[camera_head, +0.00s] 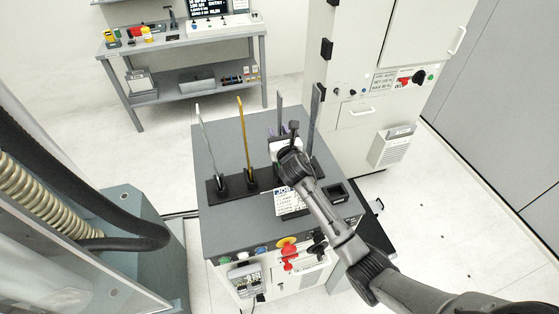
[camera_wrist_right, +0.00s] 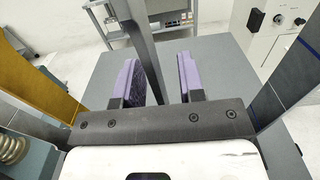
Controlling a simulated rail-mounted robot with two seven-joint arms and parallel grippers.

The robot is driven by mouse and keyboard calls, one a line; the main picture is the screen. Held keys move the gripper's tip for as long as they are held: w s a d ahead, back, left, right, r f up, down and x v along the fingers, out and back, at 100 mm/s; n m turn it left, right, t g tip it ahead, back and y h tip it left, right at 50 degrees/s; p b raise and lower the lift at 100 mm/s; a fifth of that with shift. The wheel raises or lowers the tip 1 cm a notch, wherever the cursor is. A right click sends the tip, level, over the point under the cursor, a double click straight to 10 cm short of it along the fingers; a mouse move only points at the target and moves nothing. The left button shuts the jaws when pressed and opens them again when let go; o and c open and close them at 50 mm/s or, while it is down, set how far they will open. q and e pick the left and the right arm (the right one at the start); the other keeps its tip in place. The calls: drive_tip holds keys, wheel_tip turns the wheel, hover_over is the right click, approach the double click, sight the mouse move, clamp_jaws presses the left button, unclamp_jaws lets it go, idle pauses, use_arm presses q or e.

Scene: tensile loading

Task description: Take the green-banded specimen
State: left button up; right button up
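Several flat strip specimens stand upright in a dark rack (camera_head: 265,180) on the grey table: a pale one (camera_head: 206,140), a yellow one (camera_head: 243,140), a grey one (camera_head: 280,108) and a dark grey one (camera_head: 316,118). My right gripper (camera_head: 279,131) is at the grey one. In the right wrist view, its two purple-padded fingers (camera_wrist_right: 160,82) are apart, with the grey strip (camera_wrist_right: 143,45) between them and a gap showing beside it. The yellow strip (camera_wrist_right: 40,85) is left; the strip at right (camera_wrist_right: 290,85) has a blue line. I see no green band. My left gripper is out of view.
A job card (camera_head: 288,204) and a small black tray (camera_head: 336,193) are at the table's front right. A machine with hoses (camera_head: 125,240) stands at left, a white cabinet (camera_head: 350,125) behind right. A workbench (camera_head: 180,47) is at the back. The table's left part is clear.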

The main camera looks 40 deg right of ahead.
drive_tip(key=shift+w+d, duration=0.2)
drive_tip(key=shift+w, duration=0.2)
drive_tip(key=shift+c, duration=0.2)
clamp_jaws()
